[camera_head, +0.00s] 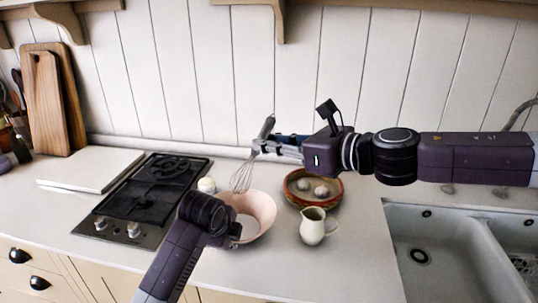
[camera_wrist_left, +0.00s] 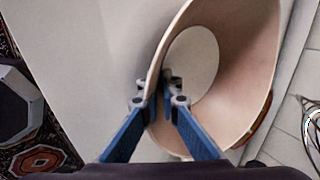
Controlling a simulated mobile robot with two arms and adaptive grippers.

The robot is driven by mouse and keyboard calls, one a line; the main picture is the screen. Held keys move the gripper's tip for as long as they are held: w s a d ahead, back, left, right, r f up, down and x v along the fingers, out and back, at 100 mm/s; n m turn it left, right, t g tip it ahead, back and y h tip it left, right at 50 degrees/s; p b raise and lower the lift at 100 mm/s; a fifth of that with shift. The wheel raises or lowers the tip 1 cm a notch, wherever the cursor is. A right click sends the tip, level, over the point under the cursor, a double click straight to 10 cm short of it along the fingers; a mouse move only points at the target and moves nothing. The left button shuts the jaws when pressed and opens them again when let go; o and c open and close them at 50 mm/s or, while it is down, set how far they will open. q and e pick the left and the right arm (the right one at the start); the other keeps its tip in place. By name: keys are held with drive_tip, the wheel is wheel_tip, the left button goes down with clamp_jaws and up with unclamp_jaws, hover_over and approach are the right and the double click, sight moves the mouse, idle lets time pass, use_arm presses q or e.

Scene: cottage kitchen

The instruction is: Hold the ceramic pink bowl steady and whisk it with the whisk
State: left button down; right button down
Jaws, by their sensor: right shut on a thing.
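The pink bowl (camera_head: 262,207) stands upright on the worktop, right of the stove. My left gripper (camera_head: 237,232) is at its near-left rim, mostly hidden by my arm in the head view. In the left wrist view its fingers (camera_wrist_left: 161,100) straddle the wall of the bowl (camera_wrist_left: 240,75), one inside and one outside, with the pads close together on it. My right gripper (camera_head: 262,146) is shut on the whisk (camera_head: 247,170), around its handle. The whisk is tilted, wires down, at the bowl's far-left rim. Whether its tip is inside the bowl is unclear.
A cream jug (camera_head: 312,228) stands close right of the bowl. A red-rimmed dish (camera_head: 332,199) with pale round items is behind it. A whitish round item (camera_head: 206,184) lies left of the bowl by the stove (camera_head: 150,200). The sink (camera_head: 450,250) is at right.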

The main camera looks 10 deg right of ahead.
drive_tip(key=shift+r, duration=0.3)
use_arm(q)
drive_tip(key=c, duration=2.1)
unclamp_jaws()
